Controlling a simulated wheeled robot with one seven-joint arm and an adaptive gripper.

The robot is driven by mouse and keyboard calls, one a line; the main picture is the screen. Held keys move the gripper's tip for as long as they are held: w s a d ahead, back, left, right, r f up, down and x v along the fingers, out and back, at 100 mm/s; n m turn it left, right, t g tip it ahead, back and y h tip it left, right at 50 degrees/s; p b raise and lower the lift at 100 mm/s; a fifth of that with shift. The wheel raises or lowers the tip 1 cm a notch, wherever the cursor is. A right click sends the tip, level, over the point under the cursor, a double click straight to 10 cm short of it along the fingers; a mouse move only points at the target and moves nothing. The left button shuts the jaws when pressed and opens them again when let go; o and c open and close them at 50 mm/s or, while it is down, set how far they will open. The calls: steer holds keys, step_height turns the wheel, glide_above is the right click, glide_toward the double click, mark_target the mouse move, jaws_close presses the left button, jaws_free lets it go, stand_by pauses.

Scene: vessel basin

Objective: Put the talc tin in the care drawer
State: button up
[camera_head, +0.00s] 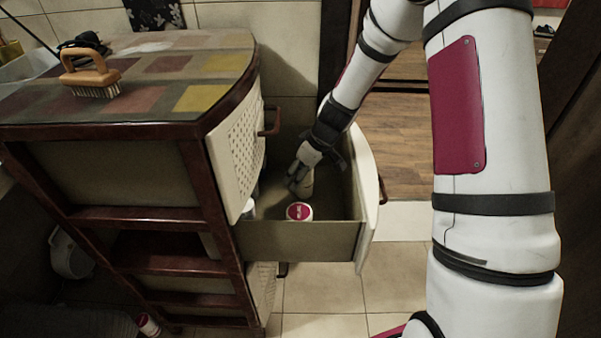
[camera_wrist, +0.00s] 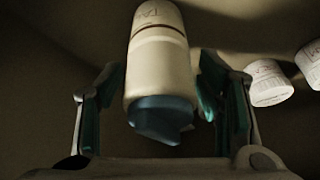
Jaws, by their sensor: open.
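The talc tin (camera_wrist: 160,70), a cream cylinder with lettering beginning "TA" and a blue-grey end, stands out between my fingers in the wrist view. My gripper (camera_wrist: 163,88) is open, with a dark finger on each side of the tin and a visible gap at the right. In the head view my gripper (camera_head: 301,180) reaches down inside the pulled-out care drawer (camera_head: 298,241). A beige shape at its fingers there seems to be the tin, partly hidden by the gripper. Whether the tin rests on the drawer floor is hard to tell.
A white jar with a red lid (camera_head: 299,211) and a white container (camera_head: 248,209) are in the drawer. Two white containers (camera_wrist: 270,83) show at the wrist view's right. A brush (camera_head: 90,72) lies on the cabinet top (camera_head: 150,60). A red-and-white container (camera_head: 147,325) is low at left.

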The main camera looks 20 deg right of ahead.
steer(key=p+v, duration=0.3)
steer(key=v, duration=0.9)
steer(key=s+a+r+m, duration=0.1)
steer(key=s+a+r, duration=0.2)
steer(key=s+r, duration=0.55)
steer(key=s+r+m+g+h, duration=0.1)
steer(key=s+r+m, duration=0.2)
steer(key=s, duration=1.2)
steer(key=s+r+m+g+h, duration=0.1)
steer(key=s+r, duration=0.4)
steer(key=s, duration=1)
steer(key=m+h, duration=0.1)
steer(key=m, duration=0.1)
steer(key=shift+s+d+r+m+g, duration=0.2)
steer(key=shift+s+r+m+g, duration=0.1)
steer(key=shift+g, duration=0.1)
